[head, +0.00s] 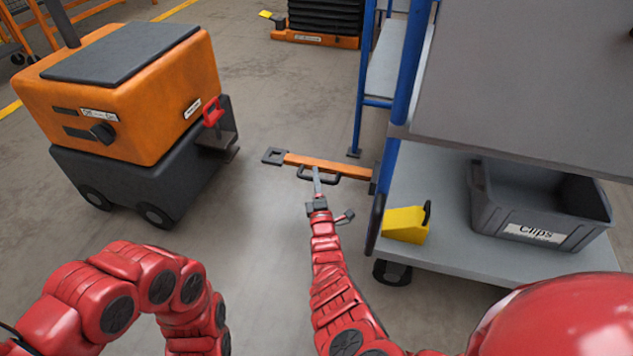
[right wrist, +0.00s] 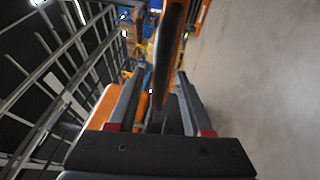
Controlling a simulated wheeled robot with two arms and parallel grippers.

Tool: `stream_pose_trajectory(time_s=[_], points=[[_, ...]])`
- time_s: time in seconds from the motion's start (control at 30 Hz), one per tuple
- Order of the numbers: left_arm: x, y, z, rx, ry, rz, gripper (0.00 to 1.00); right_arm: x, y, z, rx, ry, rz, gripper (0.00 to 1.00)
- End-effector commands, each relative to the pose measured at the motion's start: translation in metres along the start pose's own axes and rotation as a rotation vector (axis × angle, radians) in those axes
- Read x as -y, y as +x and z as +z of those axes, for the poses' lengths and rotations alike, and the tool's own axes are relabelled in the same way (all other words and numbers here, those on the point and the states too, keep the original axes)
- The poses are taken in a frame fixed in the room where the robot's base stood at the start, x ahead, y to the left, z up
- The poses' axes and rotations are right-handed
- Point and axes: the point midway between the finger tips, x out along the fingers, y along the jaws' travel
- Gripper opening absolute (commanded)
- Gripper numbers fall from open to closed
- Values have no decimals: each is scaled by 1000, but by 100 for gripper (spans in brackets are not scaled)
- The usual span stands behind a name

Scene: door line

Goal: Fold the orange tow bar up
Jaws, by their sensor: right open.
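The orange tow bar (head: 345,168) sticks out to the left from the blue-framed cart, low over the floor and roughly level. Its far end carries a dark square hitch eye (head: 273,156). A black loop handle (head: 331,178) sits on the bar's near side. My right gripper (head: 317,176) is at this handle, its jaws open. In the right wrist view the black handle (right wrist: 172,45) runs between the two fingers (right wrist: 157,85), with gaps visible; I cannot tell whether either finger touches it. My left arm bends at the lower left; its gripper is out of view.
An orange and black tug (head: 120,95) with a red-handled hitch (head: 212,112) stands left, apart from the bar. The cart's lower shelf (head: 450,255) holds a yellow block (head: 404,226) and a grey Clips bin (head: 535,205). Floor between tug and cart is clear.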

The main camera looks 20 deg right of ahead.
Motion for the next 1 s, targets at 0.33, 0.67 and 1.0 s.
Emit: stream_pose_trajectory(time_s=[0.33,0.67,1.0], points=[[0,0,0,1,0,1,55,0,0,0,0,0,1,12],[0,0,0,2,0,1,55,0,0,0,0,0,1,0],[0,0,0,2,0,1,55,0,0,0,0,0,0,0]])
